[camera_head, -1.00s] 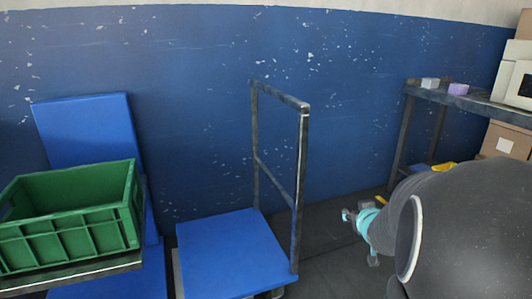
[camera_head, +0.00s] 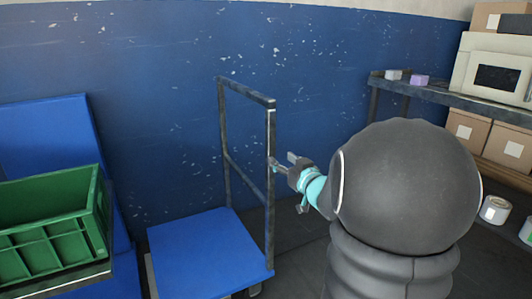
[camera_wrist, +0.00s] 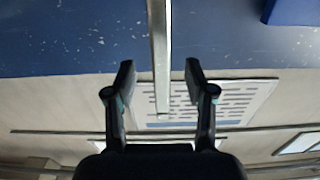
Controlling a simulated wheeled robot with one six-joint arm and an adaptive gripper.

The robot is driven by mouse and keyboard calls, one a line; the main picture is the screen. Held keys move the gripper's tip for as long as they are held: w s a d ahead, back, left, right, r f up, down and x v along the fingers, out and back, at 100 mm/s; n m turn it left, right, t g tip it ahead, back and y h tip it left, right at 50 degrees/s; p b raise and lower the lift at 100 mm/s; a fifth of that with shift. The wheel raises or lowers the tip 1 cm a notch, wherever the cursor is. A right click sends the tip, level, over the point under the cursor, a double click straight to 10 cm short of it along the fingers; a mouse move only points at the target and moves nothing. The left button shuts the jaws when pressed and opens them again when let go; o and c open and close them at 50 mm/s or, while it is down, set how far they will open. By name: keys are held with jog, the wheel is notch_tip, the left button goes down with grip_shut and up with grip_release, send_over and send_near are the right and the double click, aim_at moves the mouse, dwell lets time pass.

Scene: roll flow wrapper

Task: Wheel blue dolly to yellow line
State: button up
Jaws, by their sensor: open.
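The blue dolly (camera_head: 205,252) stands on the dark floor, with a flat blue deck and a grey tube handle frame (camera_head: 222,130) upright at its right side. My gripper (camera_head: 275,166) is open at the near right post of that frame, a little above mid-height. In the wrist view, the post (camera_wrist: 160,35) runs down between the two spread fingers of the gripper (camera_wrist: 160,78), with a gap on each side. How deep the post sits between the fingers I cannot tell. No yellow line shows in view.
A green crate (camera_head: 50,238) sits on a raised platform at left, with another blue panel (camera_head: 50,130) behind it. A blue wall (camera_head: 150,110) closes the back. A shelf (camera_head: 450,100) with boxes and cans stands at right. Dark floor shows between dolly and shelf.

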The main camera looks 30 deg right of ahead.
aim_at(272, 152)
jog(key=w, duration=0.7)
jog(key=shift+w+a, duration=0.15)
jog(key=shift+w, duration=0.15)
